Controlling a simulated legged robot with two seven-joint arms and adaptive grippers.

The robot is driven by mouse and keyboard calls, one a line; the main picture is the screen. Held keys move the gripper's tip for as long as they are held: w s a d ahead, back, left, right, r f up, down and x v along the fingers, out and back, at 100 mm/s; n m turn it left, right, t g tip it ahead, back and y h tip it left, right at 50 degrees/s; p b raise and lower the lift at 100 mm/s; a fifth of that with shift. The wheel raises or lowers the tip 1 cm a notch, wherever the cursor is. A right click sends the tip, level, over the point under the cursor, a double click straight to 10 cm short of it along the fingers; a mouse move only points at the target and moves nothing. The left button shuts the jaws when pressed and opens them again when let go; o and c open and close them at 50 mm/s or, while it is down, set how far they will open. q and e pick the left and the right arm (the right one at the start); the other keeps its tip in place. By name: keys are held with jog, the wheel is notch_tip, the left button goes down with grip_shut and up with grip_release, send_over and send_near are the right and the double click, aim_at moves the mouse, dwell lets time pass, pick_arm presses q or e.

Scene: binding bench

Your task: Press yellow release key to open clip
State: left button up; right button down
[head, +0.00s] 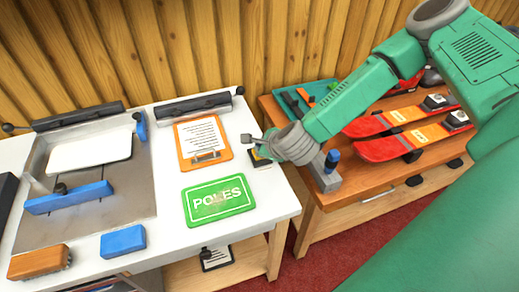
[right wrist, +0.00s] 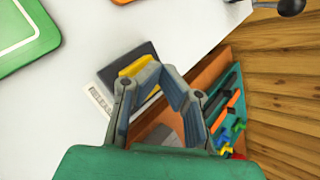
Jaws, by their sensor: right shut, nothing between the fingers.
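A small dark device (right wrist: 118,68) with a yellow key (right wrist: 137,65) on it lies at the right end of the white table. In the head view, the device (head: 259,160) is mostly hidden behind my right gripper (head: 249,142). In the right wrist view, my right gripper (right wrist: 161,74) is shut and empty, with its fingertips over the device, close to the yellow key. One finger covers part of the key. I cannot tell whether it touches the key, nor make out the clip's state. My left gripper is not in view.
An orange clipboard (head: 183,154) and a green POLES card (head: 188,213) lie left of the device on the white table (head: 170,245). A metal tray with a blue bar stands farther left. A wooden bench (head: 340,196) with red skis (head: 385,149) is on the right.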

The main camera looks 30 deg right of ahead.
jog(key=shift+r, duration=0.45)
notch_tip(320, 180, up, 5)
jog(key=p, duration=0.4)
dwell(0.3)
jog(key=shift+s, duration=0.1)
dwell(1.0)
